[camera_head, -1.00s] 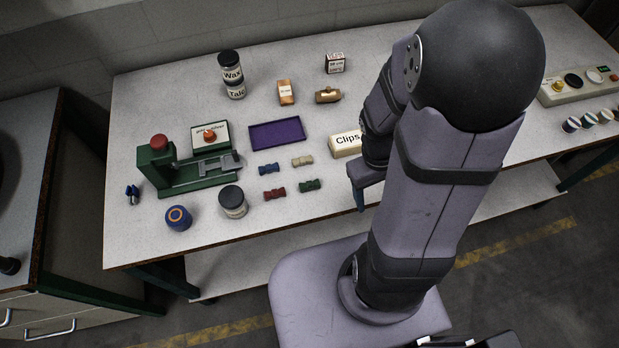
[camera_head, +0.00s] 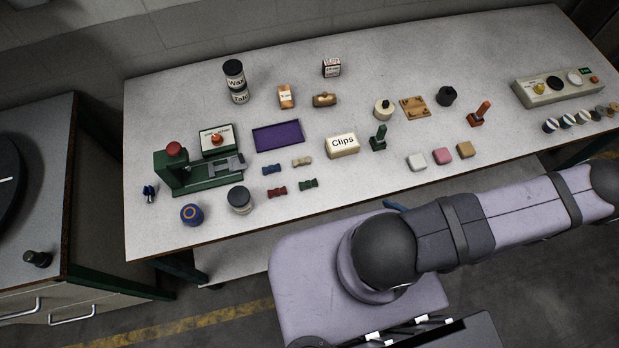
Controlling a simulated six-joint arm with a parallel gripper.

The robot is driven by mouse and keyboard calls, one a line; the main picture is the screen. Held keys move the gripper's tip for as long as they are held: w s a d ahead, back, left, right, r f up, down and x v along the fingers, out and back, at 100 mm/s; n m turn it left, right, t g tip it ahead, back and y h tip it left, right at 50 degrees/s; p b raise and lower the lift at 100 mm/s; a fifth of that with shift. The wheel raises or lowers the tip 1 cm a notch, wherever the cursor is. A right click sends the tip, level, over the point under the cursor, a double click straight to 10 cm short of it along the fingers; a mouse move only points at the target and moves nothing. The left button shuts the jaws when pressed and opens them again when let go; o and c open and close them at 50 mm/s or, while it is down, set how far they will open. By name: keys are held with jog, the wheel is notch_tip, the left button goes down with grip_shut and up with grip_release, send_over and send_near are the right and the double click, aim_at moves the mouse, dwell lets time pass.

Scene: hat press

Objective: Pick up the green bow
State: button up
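The green bow (camera_head: 308,184) lies on the white worktable, at the right of the front row of small bows. A red bow (camera_head: 276,192) lies just left of it. A cream bow (camera_head: 302,162) and a blue bow (camera_head: 271,169) lie behind. Nothing covers the green bow. My arm stretches across the lower right, in front of the table. A small blue tip, perhaps of my gripper (camera_head: 396,206), shows behind the arm, apart from the bow. The rest of the gripper is hidden, so its opening cannot be told.
A purple tray (camera_head: 278,136) lies behind the bows. A green press (camera_head: 198,172) and a dark-lidded jar (camera_head: 240,200) stand to the left. A Clips box (camera_head: 342,146) and a green-handled stamp (camera_head: 378,138) stand to the right. The table front right of the green bow is clear.

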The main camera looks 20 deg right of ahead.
jog(key=w+a+r+t, duration=0.3)
jog(key=a+t, duration=0.1)
jog(key=n+t+y+b, duration=0.2)
jog(key=y+b, duration=0.1)
jog(key=b, duration=0.1)
send_near(309, 184)
jog(key=shift+w+d+f, duration=0.3)
jog(key=shift+w+f, duration=0.1)
jog(key=shift+w, duration=0.05)
jog(key=shift+a+r+y, duration=0.1)
jog(key=shift+a+y, duration=0.2)
jog(key=shift+a, duration=0.15)
jog(key=shift+x, duration=1)
jog(key=shift+w, duration=0.25)
jog(key=shift+x, duration=2.35)
jog(key=shift+w, duration=0.1)
jog(key=shift+c, duration=0.6)
jog(key=c, duration=1)
